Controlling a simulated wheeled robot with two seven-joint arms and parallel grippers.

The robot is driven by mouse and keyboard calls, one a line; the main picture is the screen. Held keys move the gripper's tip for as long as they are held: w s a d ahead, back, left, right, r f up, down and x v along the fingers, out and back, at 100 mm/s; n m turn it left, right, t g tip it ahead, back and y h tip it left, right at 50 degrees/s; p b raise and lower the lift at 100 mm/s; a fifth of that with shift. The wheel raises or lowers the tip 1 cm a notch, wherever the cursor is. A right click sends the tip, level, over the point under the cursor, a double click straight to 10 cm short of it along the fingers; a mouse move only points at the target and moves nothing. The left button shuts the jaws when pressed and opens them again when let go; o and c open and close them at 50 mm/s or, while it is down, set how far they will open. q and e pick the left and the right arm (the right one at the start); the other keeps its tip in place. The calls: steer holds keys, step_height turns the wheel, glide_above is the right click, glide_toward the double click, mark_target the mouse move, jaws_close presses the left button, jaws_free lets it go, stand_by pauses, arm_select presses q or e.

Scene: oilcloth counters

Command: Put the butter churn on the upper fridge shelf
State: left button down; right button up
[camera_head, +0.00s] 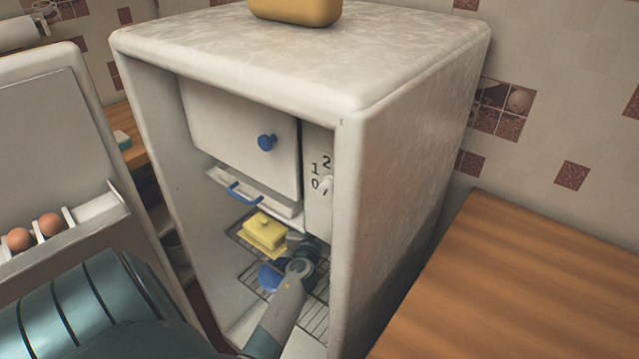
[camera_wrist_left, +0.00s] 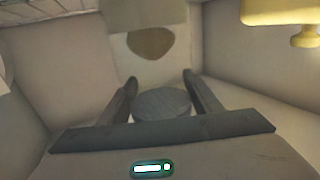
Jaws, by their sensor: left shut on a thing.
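My left gripper (camera_head: 303,250) reaches into the open fridge (camera_head: 405,110), at the wire shelf (camera_head: 312,318) beneath the freezer box. In the left wrist view its fingers (camera_wrist_left: 160,82) are shut on a grey round-ended thing (camera_wrist_left: 160,104), which I take to be the butter churn; only its round end shows there. In the head view my gripper and arm hide the held thing, so I cannot tell whether it touches the shelf. My right gripper is not in view.
A yellow butter dish (camera_head: 264,231) stands left of my gripper on the shelf; it also shows in the wrist view (camera_wrist_left: 280,12). A blue object (camera_head: 270,277) sits lower, close to my arm. The freezer door (camera_head: 240,130) and blue-handled tray (camera_head: 262,195) are above. The fridge's right wall is close.

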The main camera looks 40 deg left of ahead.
arm_select(q)
steer(key=shift+r, duration=0.1)
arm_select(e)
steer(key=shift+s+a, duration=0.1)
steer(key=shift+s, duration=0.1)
arm_select(q)
steer(key=c, duration=0.6)
jaws_free()
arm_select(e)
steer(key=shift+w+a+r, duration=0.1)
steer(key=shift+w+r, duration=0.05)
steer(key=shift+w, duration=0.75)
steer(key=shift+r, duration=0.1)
